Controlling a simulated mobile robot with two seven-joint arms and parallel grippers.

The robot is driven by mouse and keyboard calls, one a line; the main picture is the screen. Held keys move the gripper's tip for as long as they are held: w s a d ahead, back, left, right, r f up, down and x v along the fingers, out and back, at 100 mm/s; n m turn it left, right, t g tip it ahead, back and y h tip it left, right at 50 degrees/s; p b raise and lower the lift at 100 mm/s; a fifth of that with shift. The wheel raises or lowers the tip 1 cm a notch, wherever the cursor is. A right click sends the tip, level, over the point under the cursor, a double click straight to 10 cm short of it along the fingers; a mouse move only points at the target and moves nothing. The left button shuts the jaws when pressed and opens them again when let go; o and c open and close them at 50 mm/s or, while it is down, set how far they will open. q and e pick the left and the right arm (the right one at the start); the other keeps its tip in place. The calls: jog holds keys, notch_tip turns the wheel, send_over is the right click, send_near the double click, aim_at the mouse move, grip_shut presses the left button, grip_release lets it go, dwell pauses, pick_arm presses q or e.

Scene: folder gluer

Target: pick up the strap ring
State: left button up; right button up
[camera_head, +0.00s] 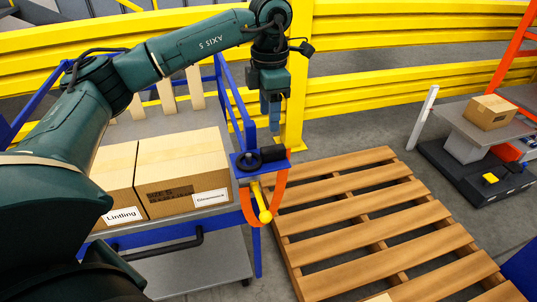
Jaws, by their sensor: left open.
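My left arm comes in from the left and reaches over the cart. Its gripper (270,125) points down, with bluish fingers, above the cart's right front corner. The jaws are open and nothing shows between them. Below them a small blue bracket (240,168) on the cart's corner carries black round parts and a yellow-handled tool (261,202). An orange loop of strap (282,190), which looks like the strap ring, hangs from this bracket around the tool. Its upper part is partly hidden by the bracket. The fingers appear apart from it. My right gripper is not in view.
The blue-framed cart (215,268) holds cardboard boxes (180,165) left of the bracket. A wooden pallet (390,225) lies on the floor to the right. Yellow guard rails (400,90) run behind. A small carton (489,112) sits on a stand at far right.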

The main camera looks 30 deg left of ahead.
pick_arm(q)
send_over(269, 148)
notch_tip(269, 148, down, 5)
jog(key=shift+s+d+f, duration=0.1)
jog(key=shift+d+f, duration=0.05)
jog(key=shift+f+p, duration=0.85)
jog(key=shift+f, duration=1.85)
jog(key=shift+c, duration=0.2)
grip_shut()
